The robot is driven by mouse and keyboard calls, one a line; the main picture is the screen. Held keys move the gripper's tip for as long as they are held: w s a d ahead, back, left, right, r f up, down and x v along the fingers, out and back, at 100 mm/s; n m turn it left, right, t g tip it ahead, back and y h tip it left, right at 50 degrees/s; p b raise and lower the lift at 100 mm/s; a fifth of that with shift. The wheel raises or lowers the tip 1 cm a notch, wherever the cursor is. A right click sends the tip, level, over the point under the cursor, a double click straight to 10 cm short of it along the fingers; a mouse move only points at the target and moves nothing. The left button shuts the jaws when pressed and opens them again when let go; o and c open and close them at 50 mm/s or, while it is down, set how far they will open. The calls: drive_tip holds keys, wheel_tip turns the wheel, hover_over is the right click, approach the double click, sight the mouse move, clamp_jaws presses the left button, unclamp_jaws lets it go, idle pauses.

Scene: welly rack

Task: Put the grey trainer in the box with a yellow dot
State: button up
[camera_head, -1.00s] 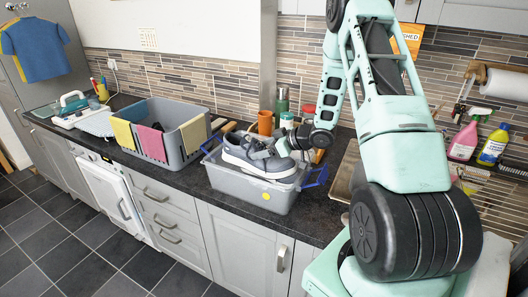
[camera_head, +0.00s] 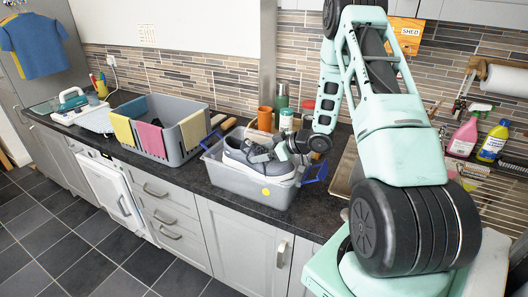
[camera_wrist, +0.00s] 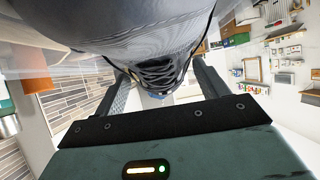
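The grey trainer (camera_head: 236,158), with a pale sole and dark laces, sits low inside the grey box with a yellow dot (camera_head: 240,185) on the worktop. My gripper (camera_head: 273,152) is at the trainer's right end, over the box. In the wrist view the trainer (camera_wrist: 140,28) fills the top, and its laces lie between the two fingers of my gripper (camera_wrist: 162,85). The fingers appear closed on its upper; the exact contact is hidden.
A grey crate (camera_head: 182,150) with yellow and pink cloths stands left of the box. An orange cup (camera_head: 265,119) and a green bottle (camera_head: 281,103) stand close behind the box. Pink (camera_head: 463,140) and yellow (camera_head: 493,143) bottles stand at the right. Blue handles flank the box.

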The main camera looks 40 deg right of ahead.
drive_tip(key=shift+o, duration=1.4)
drive_tip(key=shift+r, duration=0.1)
drive_tip(key=shift+r, duration=0.2)
drive_tip(key=r+b+v, duration=0.1)
drive_tip(key=b+v, duration=0.1)
drive_tip(key=v, duration=1)
drive_tip(key=w+a+r+g+h, duration=0.1)
drive_tip(key=w+a+r+h, duration=0.1)
drive_tip(key=w+a, duration=0.7)
drive_tip(key=s+a+r+g+h, duration=0.1)
drive_tip(key=a+r+g+h, duration=0.1)
drive_tip(key=a, duration=1)
drive_tip(key=s+a+n+g, duration=0.2)
drive_tip(key=s+a+g, duration=0.2)
drive_tip(key=s+a, duration=1.05)
drive_tip(key=s+a+r+n+g, duration=0.1)
drive_tip(key=s+a+g, duration=0.3)
drive_tip(key=s, duration=1)
drive_tip(key=a, duration=0.3)
drive_tip(key=shift+r, duration=0.3)
